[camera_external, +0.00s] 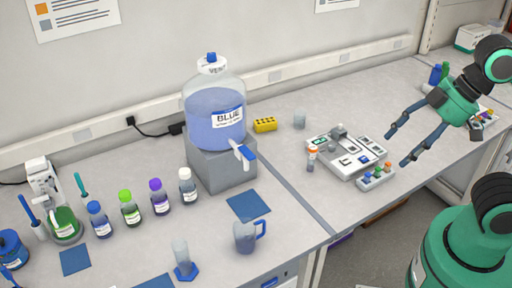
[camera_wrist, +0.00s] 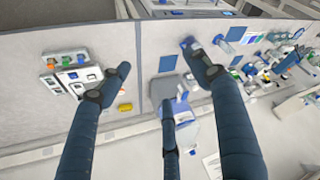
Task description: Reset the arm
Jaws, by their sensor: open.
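My gripper (camera_external: 398,147) is at the right of the external view, above the right-hand bench. Its dark blue fingers are spread wide and point down to the left, with nothing between them. In the wrist view the fingers (camera_wrist: 158,66) reach in from the bottom, apart and empty. The white device (camera_external: 348,152) lies to the left of and below the fingertips, apart from them. My green arm enters from the right edge.
A blue carboy (camera_external: 214,112) stands on a grey block (camera_external: 222,170). Several bottles, a blue-handled jug (camera_external: 245,237) and blue mats (camera_external: 248,205) fill the left bench. A small rack (camera_external: 376,178) sits at the device's front. A yellow block (camera_external: 265,125) is near the wall.

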